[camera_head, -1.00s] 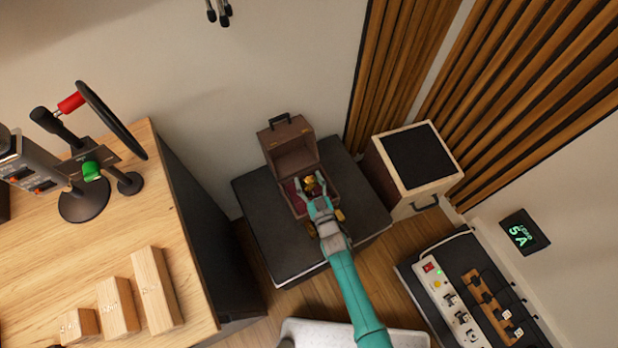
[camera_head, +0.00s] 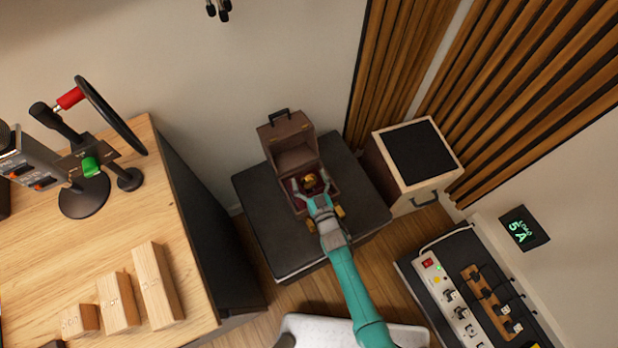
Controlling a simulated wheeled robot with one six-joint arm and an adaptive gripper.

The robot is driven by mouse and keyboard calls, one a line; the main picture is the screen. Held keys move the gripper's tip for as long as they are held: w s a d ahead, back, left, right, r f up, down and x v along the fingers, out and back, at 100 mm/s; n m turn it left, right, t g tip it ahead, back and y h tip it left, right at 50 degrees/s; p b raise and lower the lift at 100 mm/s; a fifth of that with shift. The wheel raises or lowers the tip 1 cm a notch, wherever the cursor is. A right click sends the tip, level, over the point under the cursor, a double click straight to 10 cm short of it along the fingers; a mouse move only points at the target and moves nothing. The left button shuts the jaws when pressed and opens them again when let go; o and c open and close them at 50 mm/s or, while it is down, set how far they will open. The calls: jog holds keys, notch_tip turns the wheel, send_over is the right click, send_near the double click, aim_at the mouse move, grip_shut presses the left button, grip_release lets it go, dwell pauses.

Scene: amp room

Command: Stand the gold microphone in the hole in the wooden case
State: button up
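The wooden case (camera_head: 291,142) stands on a dark box with its lid up, its interior facing me. The gold microphone (camera_head: 310,181) shows as a small gold head inside the case. Its lower part is hidden, so I cannot tell how deep it sits in the hole or whether it is fully upright. My gripper (camera_head: 312,185) reaches into the case from the front. Its fingers are spread on both sides of the gold head, with visible gaps; it looks open. The hole itself is hidden.
The dark box (camera_head: 268,230) has free top area around the case. A wooden speaker-like cabinet (camera_head: 417,165) stands close on the right. A wooden desk (camera_head: 60,240) with a microphone stand and wooden blocks is at left. A power strip (camera_head: 455,300) lies at lower right.

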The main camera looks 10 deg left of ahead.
jog(key=shift+f, duration=0.1)
jog(key=v, duration=1.2)
dwell(0.4)
jog(key=s+d+r+m+h, duration=0.2)
jog(key=s+d+r, duration=0.3)
jog(key=s+d, duration=0.3)
jog(key=s+d+r+m+h, duration=0.1)
jog(key=s+d+r+h, duration=0.3)
jog(key=s, duration=0.6)
jog(key=s+d+r, duration=0.2)
jog(key=s+r, duration=0.1)
jog(key=r, duration=0.3)
jog(key=s+d+r+m+h, duration=0.1)
jog(key=s+d+r, duration=0.1)
jog(key=s+r, duration=0.2)
jog(key=s+d+r+m+g+h, duration=0.1)
jog(key=s+r, duration=0.3)
jog(key=r, duration=0.6)
jog(key=shift+d, duration=0.55)
